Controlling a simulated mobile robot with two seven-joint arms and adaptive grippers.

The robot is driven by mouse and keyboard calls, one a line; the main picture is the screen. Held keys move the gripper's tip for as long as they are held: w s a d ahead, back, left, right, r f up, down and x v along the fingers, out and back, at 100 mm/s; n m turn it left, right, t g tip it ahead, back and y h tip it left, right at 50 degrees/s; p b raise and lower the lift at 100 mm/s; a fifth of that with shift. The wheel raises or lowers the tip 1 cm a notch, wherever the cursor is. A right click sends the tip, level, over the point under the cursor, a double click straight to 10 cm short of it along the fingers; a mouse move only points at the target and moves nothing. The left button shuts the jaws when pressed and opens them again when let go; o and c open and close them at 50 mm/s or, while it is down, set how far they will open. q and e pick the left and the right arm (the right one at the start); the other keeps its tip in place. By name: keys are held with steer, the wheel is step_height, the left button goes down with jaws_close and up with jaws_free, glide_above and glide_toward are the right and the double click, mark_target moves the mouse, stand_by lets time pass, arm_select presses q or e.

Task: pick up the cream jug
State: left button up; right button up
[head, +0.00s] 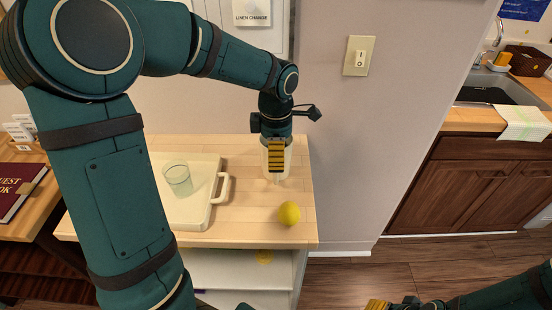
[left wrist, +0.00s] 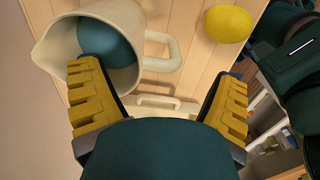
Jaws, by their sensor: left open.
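The cream jug (left wrist: 52,52) stands upright on the light wooden top, against the wall. A blue round object (left wrist: 108,42) sits inside it. In the head view the jug (head: 288,160) is mostly hidden behind my left gripper (head: 276,158). In the left wrist view my left gripper (left wrist: 160,74) is open, pointing down at the jug. One finger is over the jug's mouth and the other is out past the handle (left wrist: 172,54), so the handle lies between them. Contact cannot be told. My right gripper (head: 378,304) is at the bottom edge, partly cut off.
A lemon (head: 289,213) lies near the front right of the top; it also shows in the left wrist view (left wrist: 229,24). A cream tray (head: 200,216) holding a clear glass (head: 177,179) is left of the jug. A sink counter (head: 470,120) stands right.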

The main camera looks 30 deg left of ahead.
arm_select(q)
step_height(320, 180, down, 5)
steer(key=shift+r+b, duration=0.15)
steer(key=shift+b, duration=0.3)
steer(key=shift+s, duration=0.1)
steer(key=c, duration=1.4)
steer(key=shift+r, duration=0.3)
steer(key=shift+r+p, duration=0.4)
steer(key=shift+r, duration=1.15)
steer(key=shift+r+p, duration=0.65)
steer(key=shift+r, duration=2.55)
